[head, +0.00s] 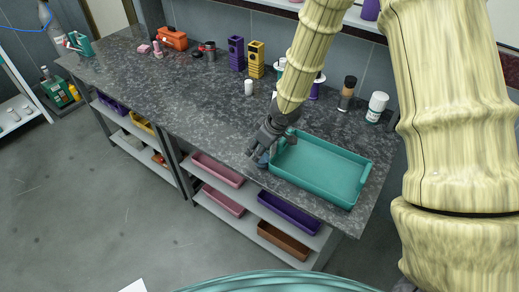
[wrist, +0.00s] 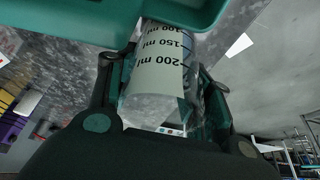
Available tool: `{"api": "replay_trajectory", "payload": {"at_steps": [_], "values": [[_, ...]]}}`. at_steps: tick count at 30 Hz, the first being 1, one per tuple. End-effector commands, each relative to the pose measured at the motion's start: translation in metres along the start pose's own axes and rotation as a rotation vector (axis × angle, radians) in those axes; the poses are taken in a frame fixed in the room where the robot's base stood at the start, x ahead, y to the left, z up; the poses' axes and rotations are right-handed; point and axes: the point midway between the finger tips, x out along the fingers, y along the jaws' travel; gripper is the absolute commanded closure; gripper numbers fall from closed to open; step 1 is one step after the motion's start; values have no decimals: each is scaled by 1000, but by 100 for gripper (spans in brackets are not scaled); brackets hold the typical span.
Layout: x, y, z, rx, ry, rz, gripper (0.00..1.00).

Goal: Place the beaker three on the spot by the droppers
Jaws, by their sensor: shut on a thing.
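My gripper (head: 268,150) is low over the front edge of the dark speckled counter, beside the left end of a teal tray. In the wrist view my gripper (wrist: 165,95) is shut on a clear beaker (wrist: 160,70) with black volume marks such as 150 ml and 200 ml. In the head view the beaker (head: 263,159) is mostly hidden by the fingers. I cannot tell whether it touches the counter. I cannot make out the droppers or the spot by them for certain.
The empty teal tray (head: 325,168) fills the right part of the counter (head: 190,100). Behind stand a white jar (head: 377,106), a brown bottle (head: 347,93), and yellow (head: 256,60) and purple (head: 236,53) holders. An orange case (head: 172,38) is further left. The counter's middle is clear.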

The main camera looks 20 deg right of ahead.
Motion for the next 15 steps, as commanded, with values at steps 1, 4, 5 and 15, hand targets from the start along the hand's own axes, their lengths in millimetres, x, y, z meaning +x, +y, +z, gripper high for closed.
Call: {"api": "replay_trajectory", "payload": {"at_steps": [1, 4, 5, 15], "values": [[0, 0, 0, 0, 0, 0, 79], [1, 0, 0, 0, 0, 0, 79], [2, 0, 1, 0, 0, 0, 79], [2, 0, 1, 0, 0, 0, 28]]}}
